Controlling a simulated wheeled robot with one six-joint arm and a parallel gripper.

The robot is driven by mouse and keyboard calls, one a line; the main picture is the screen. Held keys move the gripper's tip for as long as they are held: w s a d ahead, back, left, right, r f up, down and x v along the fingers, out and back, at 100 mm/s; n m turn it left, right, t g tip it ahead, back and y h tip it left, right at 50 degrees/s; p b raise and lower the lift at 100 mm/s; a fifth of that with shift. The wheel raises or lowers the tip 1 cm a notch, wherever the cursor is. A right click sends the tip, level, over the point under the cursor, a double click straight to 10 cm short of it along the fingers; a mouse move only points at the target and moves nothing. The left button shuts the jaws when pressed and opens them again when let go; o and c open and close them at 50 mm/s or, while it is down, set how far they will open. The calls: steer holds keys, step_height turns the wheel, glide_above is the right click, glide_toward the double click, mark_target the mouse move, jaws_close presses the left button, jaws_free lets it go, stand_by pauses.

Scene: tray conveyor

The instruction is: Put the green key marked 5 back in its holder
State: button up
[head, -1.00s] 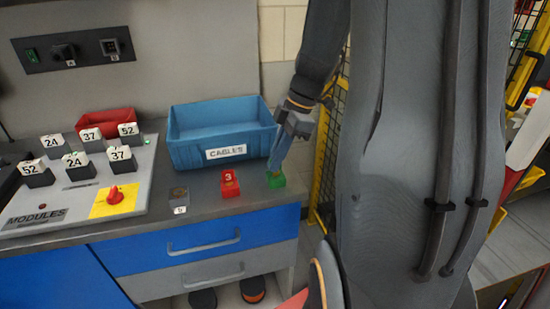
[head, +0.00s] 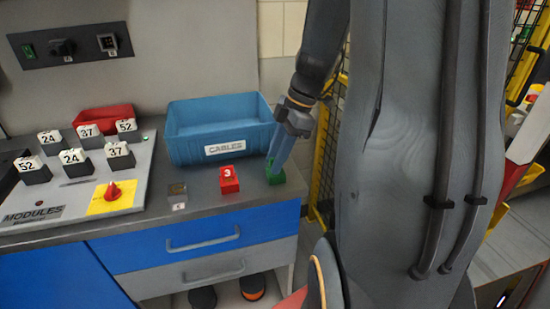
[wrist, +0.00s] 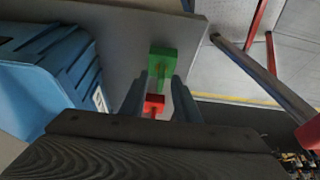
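The small green key piece (head: 275,176) is at the right front of the grey counter, and its number cannot be read. It also shows as a green block with a narrower part in the wrist view (wrist: 163,60). My gripper (head: 272,166) points down at it, and one finger covers part of it in the head view. In the wrist view the two fingers stand apart, with the green piece at and just beyond their tips. Gaps show beside its narrow part. A small grey block (head: 178,194) with an unreadable label stands further left.
A red piece marked 3 (head: 229,182) stands close left of the green one; it shows between the fingers in the wrist view (wrist: 154,101). A blue CABLES bin (head: 185,150) is behind. The modules panel (head: 140,172) is left. The counter ends just right of the green piece.

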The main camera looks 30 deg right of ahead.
steer(key=b+v, duration=0.1)
steer(key=v, duration=0.6)
steer(key=shift+d+r, duration=0.15)
steer(key=shift+r, duration=0.15)
